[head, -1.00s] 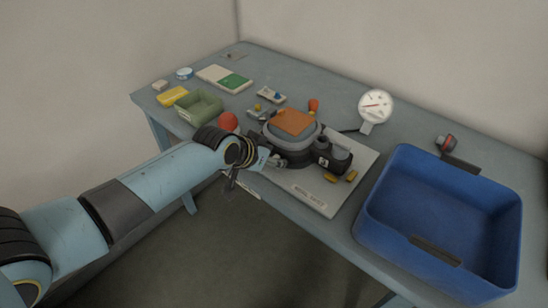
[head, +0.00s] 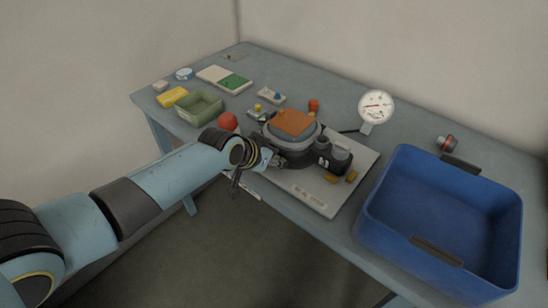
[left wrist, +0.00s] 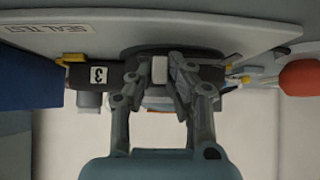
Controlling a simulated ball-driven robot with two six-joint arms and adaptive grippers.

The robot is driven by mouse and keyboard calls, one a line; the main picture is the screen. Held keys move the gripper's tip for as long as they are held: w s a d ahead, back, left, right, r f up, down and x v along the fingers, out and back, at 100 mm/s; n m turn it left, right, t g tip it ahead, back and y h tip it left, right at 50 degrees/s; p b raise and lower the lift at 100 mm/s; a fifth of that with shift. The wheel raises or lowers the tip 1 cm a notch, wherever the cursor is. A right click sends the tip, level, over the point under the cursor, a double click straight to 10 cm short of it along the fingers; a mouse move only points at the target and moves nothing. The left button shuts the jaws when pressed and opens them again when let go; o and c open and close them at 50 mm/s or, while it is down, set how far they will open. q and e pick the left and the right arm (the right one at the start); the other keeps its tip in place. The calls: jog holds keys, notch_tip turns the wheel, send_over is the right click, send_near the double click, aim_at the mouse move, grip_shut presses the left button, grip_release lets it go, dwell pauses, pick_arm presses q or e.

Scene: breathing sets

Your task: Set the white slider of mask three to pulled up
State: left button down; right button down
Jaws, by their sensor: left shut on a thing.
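Mask three (head: 293,157) is a dark grey mask on a pale board, with an orange pad on top and a white "3" label (head: 323,162) on its dark side block. The label also shows in the left wrist view (left wrist: 98,74). My left gripper (head: 272,158) is at the mask's near left side. In the left wrist view, the gripper's fingers (left wrist: 160,75) are shut on a small white piece, the white slider (left wrist: 159,70), at the mask's edge. The slider is mostly hidden between the fingers, so its exact height is unclear. My right gripper is not in view.
A blue bin (head: 440,215) stands at the right. A round gauge (head: 376,106) stands behind the board (head: 312,192). A red ball (head: 228,121) and green tray (head: 199,108) lie left of the mask. Yellow pieces (head: 341,177) lie by its right side.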

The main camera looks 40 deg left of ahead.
pick_arm(q)
jog(key=a, duration=0.3)
jog(key=shift+w+b, duration=0.1)
jog(key=shift+b, duration=0.25)
jog(key=shift+a, duration=0.2)
jog(key=c, duration=1.6)
grip_release()
jog(key=o, duration=0.3)
jog(key=shift+o, duration=0.2)
